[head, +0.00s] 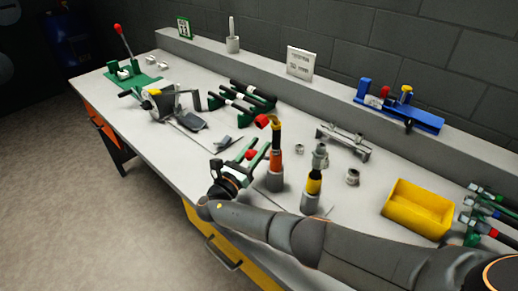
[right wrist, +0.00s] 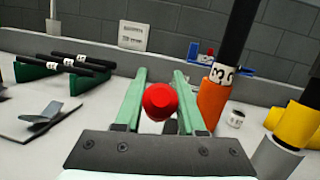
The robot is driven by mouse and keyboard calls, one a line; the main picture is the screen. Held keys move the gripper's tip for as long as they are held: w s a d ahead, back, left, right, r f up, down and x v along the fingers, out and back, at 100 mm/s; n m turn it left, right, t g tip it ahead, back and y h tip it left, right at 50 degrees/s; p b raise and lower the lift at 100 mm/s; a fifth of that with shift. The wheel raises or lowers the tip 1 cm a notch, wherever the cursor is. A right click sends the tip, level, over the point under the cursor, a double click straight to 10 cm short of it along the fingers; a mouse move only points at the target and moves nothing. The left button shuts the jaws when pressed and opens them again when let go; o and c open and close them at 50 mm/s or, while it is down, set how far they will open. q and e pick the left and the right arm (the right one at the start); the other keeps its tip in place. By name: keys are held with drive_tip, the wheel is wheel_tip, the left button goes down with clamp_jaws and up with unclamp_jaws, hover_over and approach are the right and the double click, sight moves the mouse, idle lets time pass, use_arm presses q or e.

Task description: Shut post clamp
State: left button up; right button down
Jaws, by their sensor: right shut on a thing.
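My right gripper (head: 256,155) reaches over the bench from the lower right, its green fingers pointing away from me. It is shut on a red knob (head: 251,155), which also shows between the green fingers in the right wrist view (right wrist: 160,101). What the knob is fixed to is mostly hidden by the gripper. I cannot tell for sure which part is the post clamp. My left gripper is not in view.
A yellow-banded tool (head: 314,182) stands to the right, before a yellow bin (head: 418,208). Black rods (head: 240,100) lie on green rests behind. A blue fixture (head: 400,108) sits on the back ledge. The bench's front left (head: 165,150) is clear.

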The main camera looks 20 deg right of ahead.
idle(0.3)
drive_tip(key=c, duration=0.8)
unclamp_jaws()
